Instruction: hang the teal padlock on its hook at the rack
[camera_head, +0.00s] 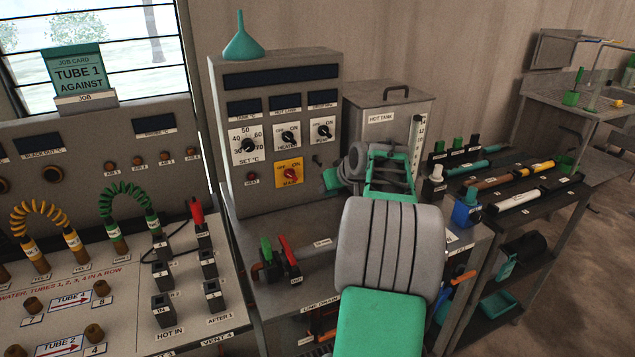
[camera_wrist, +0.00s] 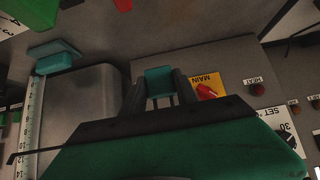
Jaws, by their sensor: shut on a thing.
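My gripper (camera_wrist: 162,92) is shut on the teal padlock (camera_wrist: 160,79), a small teal block between its two dark fingers in the wrist view. Thin bars show just below the block. In the head view my gripper (camera_head: 330,180) is in front of the grey control box, right of the red MAIN switch, and points left. The padlock is small and dark there, mostly lost against the fingers. I cannot make out the rack or its hook for certain; my arm covers much of the bench middle.
The control box (camera_head: 262,190) stands behind, with a teal funnel (camera_head: 243,40) on top. The hot tank (camera_head: 385,105) is right of it. Red and green handles (camera_head: 280,256) stick up from the bench. A blue object (camera_head: 467,211) sits right of my arm.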

